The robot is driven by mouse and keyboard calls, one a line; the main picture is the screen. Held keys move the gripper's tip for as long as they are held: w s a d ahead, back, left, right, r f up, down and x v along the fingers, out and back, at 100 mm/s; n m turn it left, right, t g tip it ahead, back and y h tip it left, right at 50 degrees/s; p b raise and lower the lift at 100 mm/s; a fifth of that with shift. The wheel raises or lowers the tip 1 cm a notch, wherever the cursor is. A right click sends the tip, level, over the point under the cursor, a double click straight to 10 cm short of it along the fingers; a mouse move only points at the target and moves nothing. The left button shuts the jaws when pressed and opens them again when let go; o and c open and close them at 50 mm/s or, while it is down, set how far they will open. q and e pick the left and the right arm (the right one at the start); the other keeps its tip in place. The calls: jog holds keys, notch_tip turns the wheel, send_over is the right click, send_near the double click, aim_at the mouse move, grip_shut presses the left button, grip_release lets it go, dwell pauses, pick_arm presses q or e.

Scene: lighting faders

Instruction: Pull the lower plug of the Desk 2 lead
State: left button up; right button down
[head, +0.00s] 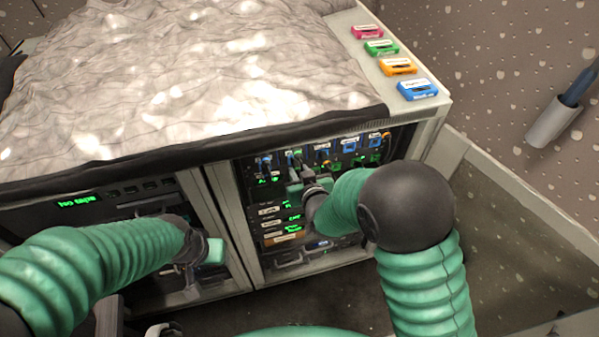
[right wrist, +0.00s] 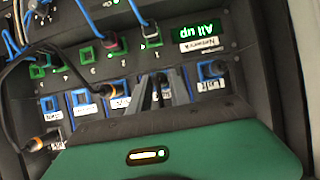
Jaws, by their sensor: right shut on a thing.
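The patch panel in the rack shows a row of blue-framed sockets (head: 322,146) with white labels, and green-framed sockets (head: 374,158). In the right wrist view the panel appears upside down, with blue sockets (right wrist: 82,98) and green sockets (right wrist: 90,54). My right gripper (head: 297,174) is at the panel's left part. In the right wrist view its fingers (right wrist: 165,84) are shut on a plug in the blue row, which they mostly hide. I cannot read its label. My left gripper (head: 196,254) hangs before the left bay; its jaws are not clear.
Black and blue leads (right wrist: 97,22) cross near the fingers, and a dark red plug (right wrist: 118,40) sits close by. Four-colour tags stand on the rack's right top (head: 441,101). A crumpled cover (head: 180,80) lies left.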

jog(key=shift+s+d, duration=0.2)
jog(key=shift+s, duration=0.55)
jog(key=shift+s+d, duration=0.2)
jog(key=shift+s, duration=0.6)
jog(key=shift+s+d, duration=0.2)
jog(key=shift+s, duration=0.55)
